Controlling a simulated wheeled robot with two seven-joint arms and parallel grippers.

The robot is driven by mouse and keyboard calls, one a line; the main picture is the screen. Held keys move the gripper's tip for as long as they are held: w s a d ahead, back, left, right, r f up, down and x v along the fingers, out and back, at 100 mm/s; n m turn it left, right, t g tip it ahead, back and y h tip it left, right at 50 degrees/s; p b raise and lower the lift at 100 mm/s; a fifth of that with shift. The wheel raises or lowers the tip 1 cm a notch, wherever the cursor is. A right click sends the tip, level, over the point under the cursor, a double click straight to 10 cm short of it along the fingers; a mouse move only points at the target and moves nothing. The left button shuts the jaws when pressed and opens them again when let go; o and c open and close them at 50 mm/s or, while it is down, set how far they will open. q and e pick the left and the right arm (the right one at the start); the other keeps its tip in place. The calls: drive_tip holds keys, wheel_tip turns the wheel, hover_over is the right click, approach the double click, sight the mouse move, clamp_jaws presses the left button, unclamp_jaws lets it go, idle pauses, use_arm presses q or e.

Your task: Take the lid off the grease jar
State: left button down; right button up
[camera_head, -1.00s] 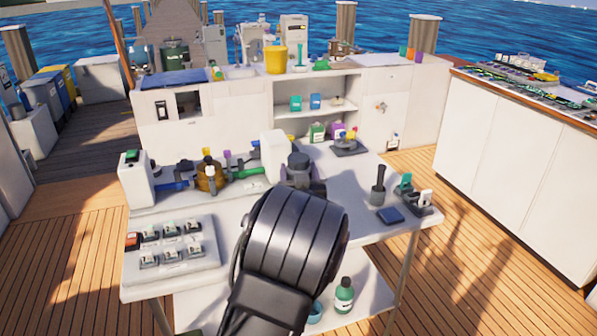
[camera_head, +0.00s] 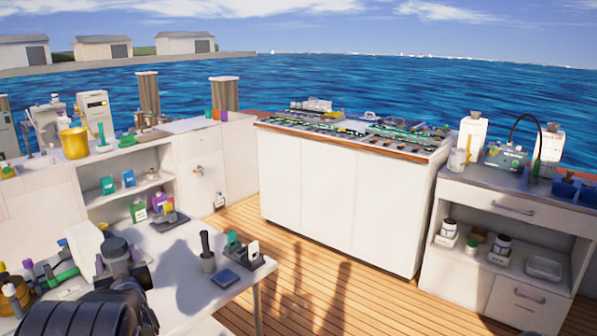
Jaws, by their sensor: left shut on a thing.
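My left gripper (camera_head: 122,265) is at the lower left, over the white work table (camera_head: 185,262). It is seen from behind, and my dark wrist covers much of it. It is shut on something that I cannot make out. Two small white jars with dark lids stand on the right cabinet's shelf, a left jar (camera_head: 448,229) and a right jar (camera_head: 502,245). I cannot read their labels or tell which thing is the grease jar. My right gripper is not in view.
The white cabinet (camera_head: 465,275) at the right has bottles and a device on top. A long white counter (camera_head: 335,195) with green-lit parts stands mid-view. Wooden deck lies between.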

use_arm(q)
drive_tip(key=s+d+f+m+t+h+p, duration=0.1)
drive_tip(key=d+f+m+h, duration=0.1)
drive_tip(key=d, duration=0.7)
drive_tip(key=s+d+f+m+t+h+p, duration=0.1)
drive_tip(key=d+f+m+h+p, duration=0.1)
drive_tip(key=d+h, duration=0.3)
drive_tip(key=s+d+f+m+t+h+p, duration=0.1)
drive_tip(key=d+f+m+t+h+p, duration=0.1)
drive_tip(key=d, duration=1.1)
wheel_tip(320, 180, down, 2)
drive_tip(key=shift+d+f+m+h, duration=0.2)
drive_tip(key=shift+d+m+h, duration=0.15)
drive_tip(key=shift+m+h, duration=0.7)
drive_tip(key=shift+h, duration=0.35)
drive_tip(key=s+d+f+m+g+h, duration=0.1)
drive_tip(key=s+d+m+g+h, duration=0.3)
drive_tip(key=d, duration=0.5)
drive_tip(key=s+d+f+m+g+h, duration=0.1)
drive_tip(key=s+d+m+g+h, duration=0.3)
drive_tip(key=d+m+h, duration=0.4)
drive_tip(key=d+g+h, duration=0.1)
drive_tip(key=h, duration=0.2)
drive_tip(key=shift+s+f+g+h, duration=0.25)
drive_tip(key=shift+f+g+h, duration=0.05)
drive_tip(key=shift+f+g, duration=0.1)
